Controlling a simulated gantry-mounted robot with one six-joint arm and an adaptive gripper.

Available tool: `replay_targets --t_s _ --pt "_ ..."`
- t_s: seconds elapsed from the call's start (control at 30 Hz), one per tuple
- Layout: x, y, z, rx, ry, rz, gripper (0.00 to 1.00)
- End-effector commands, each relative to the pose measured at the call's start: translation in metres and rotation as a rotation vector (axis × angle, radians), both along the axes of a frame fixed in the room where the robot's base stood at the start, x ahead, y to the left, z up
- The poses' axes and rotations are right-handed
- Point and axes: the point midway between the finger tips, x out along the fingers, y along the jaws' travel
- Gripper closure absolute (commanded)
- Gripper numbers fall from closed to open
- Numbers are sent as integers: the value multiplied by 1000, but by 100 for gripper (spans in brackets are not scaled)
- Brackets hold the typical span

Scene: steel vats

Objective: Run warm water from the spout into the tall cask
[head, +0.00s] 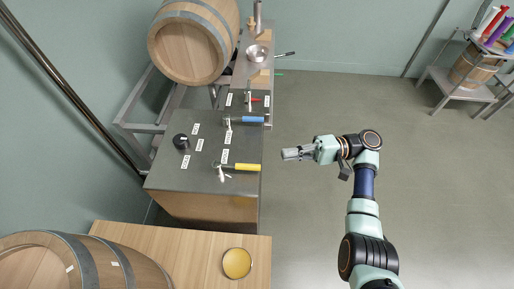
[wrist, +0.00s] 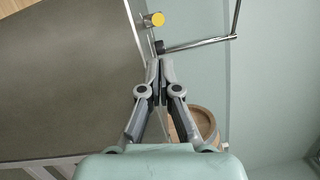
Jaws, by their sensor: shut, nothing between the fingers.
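The grey bench (head: 205,140) carries levers with a yellow handle (head: 247,167), a blue handle (head: 249,119) and a small red one (head: 254,100), each near white labels too small to read. A white spout-like piece (head: 222,177) hangs by the yellow handle. My gripper (head: 284,154) is shut and empty, over the floor right of the bench, apart from the handles. In the wrist view its fingertips (wrist: 160,62) are together, below a round yellow end (wrist: 157,19) and a steel bar. A wooden cask (wrist: 207,122) shows partly behind the fingers; I cannot tell if it is the tall cask.
A large cask (head: 190,48) lies on a steel rack at the back left. Another cask (head: 75,262) lies at the front left, near a wooden table with a yellow bowl (head: 237,263). A black knob (head: 181,141) sits on the bench.

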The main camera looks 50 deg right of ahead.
Motion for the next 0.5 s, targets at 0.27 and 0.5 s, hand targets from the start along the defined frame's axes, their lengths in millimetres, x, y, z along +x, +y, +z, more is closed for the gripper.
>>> replay_targets --t_s 0.27,0.5 --pt "32 38 0 -3 0 4 100" --pt "58 66 2 -4 1 4 100"
